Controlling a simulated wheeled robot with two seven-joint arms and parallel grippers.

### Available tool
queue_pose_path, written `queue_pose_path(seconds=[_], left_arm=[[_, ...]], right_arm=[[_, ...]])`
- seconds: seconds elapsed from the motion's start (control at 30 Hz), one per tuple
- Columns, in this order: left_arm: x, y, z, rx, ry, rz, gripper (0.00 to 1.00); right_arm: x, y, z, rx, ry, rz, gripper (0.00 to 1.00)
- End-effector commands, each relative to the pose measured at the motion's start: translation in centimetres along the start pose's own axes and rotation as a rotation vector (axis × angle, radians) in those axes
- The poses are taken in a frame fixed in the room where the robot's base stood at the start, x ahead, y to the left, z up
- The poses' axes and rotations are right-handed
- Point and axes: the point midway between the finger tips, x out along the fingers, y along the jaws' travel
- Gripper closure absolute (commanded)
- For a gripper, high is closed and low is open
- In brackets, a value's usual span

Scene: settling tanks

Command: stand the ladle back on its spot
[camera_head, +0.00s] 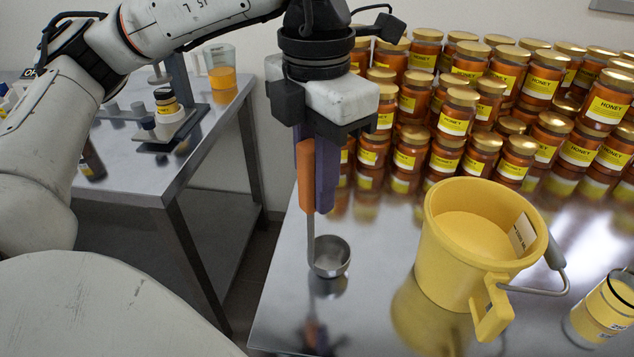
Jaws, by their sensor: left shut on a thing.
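The metal ladle has a small round bowl (331,258) and a thin upright handle. It shows in the head view over the near left part of the steel table (385,325). No marked spot for the ladle stands out. My right gripper is not in view.
A yellow bucket (447,255) with a wire handle stands right of the ladle. A yellow-labelled jar (604,312) is at the right edge. Many honey jars (462,110) are stacked behind.

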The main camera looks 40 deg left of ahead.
Motion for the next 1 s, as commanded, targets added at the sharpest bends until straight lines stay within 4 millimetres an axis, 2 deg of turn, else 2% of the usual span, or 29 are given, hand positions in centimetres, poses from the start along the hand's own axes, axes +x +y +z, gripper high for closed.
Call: queue_pose_path(seconds=[0.37,0.4,0.47,0.5,0.8,0.9,1.0], left_arm=[[0.7,0.0,0.0,0.001,-0.001,-0.001,1.0],[0.5,0.0,0.0,0.001,-0.001,-0.001,0.75],[0.5,0.0,0.0,0.001,-0.001,-0.001,0.65],[0.5,0.0,0.0,0.001,-0.001,-0.001,0.63],[0.3,0.0,0.0,0.001,-0.001,-0.001,0.63],[-0.5,0.0,0.1,0.001,-0.004,-0.001,0.63],[-2.1,-0.1,0.1,0.002,-0.005,-0.001,0.63]], right_arm=[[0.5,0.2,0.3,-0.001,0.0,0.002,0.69],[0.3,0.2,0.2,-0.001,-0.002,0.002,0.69],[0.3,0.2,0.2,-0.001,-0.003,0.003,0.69],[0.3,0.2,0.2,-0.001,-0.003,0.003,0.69],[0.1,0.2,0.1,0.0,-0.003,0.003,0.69],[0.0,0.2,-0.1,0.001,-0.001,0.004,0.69],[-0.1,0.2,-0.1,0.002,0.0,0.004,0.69]])
